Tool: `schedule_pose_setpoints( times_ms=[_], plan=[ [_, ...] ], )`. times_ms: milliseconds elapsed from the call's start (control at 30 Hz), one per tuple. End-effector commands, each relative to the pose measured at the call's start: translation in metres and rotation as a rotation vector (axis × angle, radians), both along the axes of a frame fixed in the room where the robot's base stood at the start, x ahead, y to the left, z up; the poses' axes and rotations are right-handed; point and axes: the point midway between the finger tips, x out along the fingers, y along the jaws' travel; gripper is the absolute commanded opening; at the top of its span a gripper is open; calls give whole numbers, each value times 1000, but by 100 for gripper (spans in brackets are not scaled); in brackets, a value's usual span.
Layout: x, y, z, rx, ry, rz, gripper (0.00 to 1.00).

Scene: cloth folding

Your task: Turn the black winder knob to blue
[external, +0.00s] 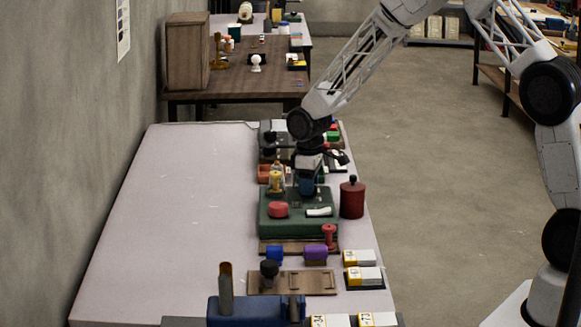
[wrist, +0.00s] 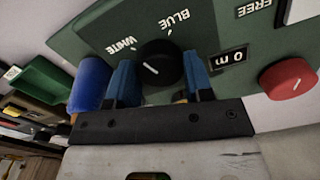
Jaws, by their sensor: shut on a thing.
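The black winder knob (wrist: 160,62) is on the face of a green box (wrist: 115,30). The box also shows in the external view (external: 285,228), where my gripper hides the knob. My gripper (wrist: 158,66) has its blue fingers on both sides of the knob and is shut on it. Two marks beside the knob read WHITE (wrist: 119,45), to its upper left, and BLUE (wrist: 178,20), above it. The knob's white line lies on its left part, slanting; its pointing end is hard to tell, but it does not line up with the BLUE mark.
A red knob (wrist: 288,79), a display (wrist: 227,59) and a FREE label (wrist: 253,9) are on the same panel. A dark red canister (external: 352,198) stands right of the box. Blocks and fixtures line the table's right side; its left part (external: 190,200) is clear.

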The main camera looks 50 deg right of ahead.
Motion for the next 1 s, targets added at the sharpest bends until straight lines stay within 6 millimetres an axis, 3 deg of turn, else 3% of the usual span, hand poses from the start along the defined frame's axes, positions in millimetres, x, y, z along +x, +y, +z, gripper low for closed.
schedule_pose_setpoints(
  times_ms=[1000],
  plan=[
    [0,-1,0,0,0,-937,23]
  ],
)
